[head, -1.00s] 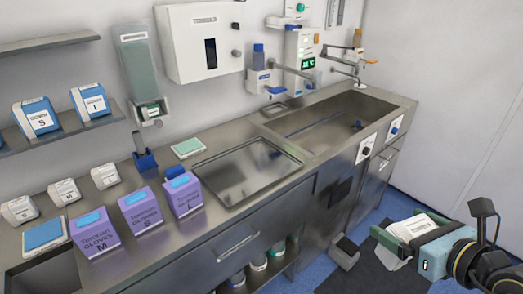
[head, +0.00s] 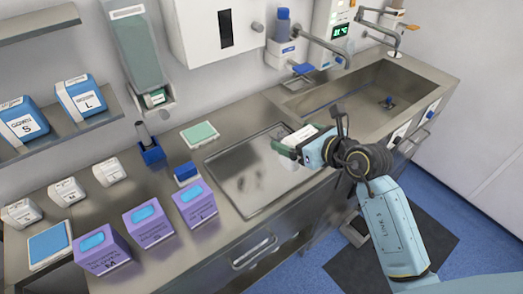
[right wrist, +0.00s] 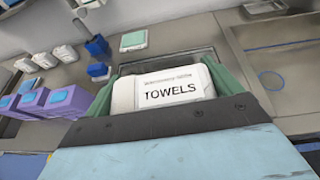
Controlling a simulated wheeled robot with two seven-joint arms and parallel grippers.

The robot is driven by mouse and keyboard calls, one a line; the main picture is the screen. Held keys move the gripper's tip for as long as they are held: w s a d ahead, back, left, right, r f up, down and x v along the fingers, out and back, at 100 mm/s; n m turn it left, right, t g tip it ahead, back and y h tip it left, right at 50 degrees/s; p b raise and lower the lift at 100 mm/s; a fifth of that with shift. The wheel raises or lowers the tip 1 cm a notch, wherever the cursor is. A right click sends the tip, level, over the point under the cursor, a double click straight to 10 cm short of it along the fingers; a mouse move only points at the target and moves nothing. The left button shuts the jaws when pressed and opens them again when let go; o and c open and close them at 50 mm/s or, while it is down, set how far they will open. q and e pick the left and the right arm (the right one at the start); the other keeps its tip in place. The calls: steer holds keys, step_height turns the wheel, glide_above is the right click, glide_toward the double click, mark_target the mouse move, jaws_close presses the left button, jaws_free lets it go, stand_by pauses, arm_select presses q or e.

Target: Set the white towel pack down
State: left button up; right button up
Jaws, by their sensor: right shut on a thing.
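The white towel pack (head: 300,135) is in my right gripper (head: 288,149), over the right part of the steel tray (head: 235,185) on the counter. In the right wrist view the pack (right wrist: 165,90), printed "TOWELS", sits between the two green fingers of my right gripper (right wrist: 165,85), which is shut on it. The tray's far rim shows behind the pack in that view. I cannot tell whether the pack touches the tray, as its underside is hidden. My left gripper is not in view.
Purple glove boxes (head: 148,222) stand on the counter left of the tray, with a blue holder (head: 150,152) behind them. A pale green pad (head: 199,134) lies behind the tray. The sink (head: 370,95) is to the right. The tray's left part is bare.

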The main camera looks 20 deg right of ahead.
steer(key=shift+h, duration=0.4)
steer(key=f, duration=0.2)
steer(key=w+f, duration=0.1)
steer(key=f, duration=0.2)
steer(key=w+f+p, duration=0.1)
steer(key=f, duration=0.1)
steer(key=shift+w+d+f, duration=0.15)
steer(key=shift+w+f, duration=0.05)
steer(key=shift+f, duration=0.1)
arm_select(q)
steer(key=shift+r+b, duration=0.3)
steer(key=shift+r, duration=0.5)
arm_select(e)
steer(key=shift+f, duration=1.6)
steer(key=shift+f, duration=0.1)
steer(key=o, duration=0.8)
steer(key=shift+c, duration=0.2)
steer(key=shift+r, duration=0.2)
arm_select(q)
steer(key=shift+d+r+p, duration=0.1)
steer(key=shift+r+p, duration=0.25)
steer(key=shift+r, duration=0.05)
arm_select(e)
steer(key=v, duration=1.2)
steer(key=shift+f, duration=0.15)
